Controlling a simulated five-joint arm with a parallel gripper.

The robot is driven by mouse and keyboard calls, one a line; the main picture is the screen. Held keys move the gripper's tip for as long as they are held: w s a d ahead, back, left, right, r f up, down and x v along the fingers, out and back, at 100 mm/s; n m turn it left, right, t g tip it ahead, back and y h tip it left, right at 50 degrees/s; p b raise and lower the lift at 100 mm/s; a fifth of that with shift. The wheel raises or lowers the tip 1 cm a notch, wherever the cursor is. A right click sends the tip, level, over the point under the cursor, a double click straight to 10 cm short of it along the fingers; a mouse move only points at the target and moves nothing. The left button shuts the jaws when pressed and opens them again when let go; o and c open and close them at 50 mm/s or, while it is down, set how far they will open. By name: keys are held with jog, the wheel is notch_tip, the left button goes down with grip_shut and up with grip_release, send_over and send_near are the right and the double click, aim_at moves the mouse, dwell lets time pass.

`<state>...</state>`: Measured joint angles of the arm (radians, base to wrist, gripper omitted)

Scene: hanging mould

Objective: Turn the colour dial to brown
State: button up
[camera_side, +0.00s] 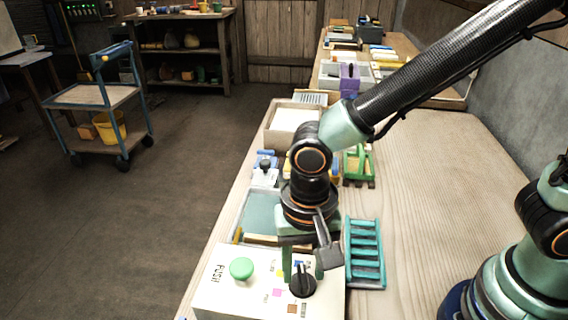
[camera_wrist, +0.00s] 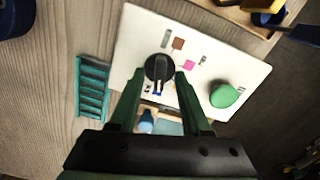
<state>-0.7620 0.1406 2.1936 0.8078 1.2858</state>
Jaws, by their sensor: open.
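A white panel box (camera_side: 225,290) sits at the table's near edge. It carries a black colour dial (camera_side: 302,284), which also shows in the wrist view (camera_wrist: 158,68). Colour patches surround the dial, including a brown patch (camera_wrist: 178,43) and a pink patch (camera_wrist: 188,65). The dial's ridge seems to lie towards the blue patch (camera_side: 299,264), on the side away from brown; its exact pointing end is hard to tell. My gripper (camera_wrist: 159,78) is open above the panel, with its green fingers either side of the dial in the wrist view. Contact cannot be told.
A green push button (camera_side: 241,268) stands on the panel left of the dial. A teal rack (camera_side: 366,252) lies just right of the panel. A tray (camera_side: 262,212) and a green stand (camera_side: 357,167) are behind.

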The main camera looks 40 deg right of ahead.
jog(key=shift+f, duration=0.55)
grip_shut()
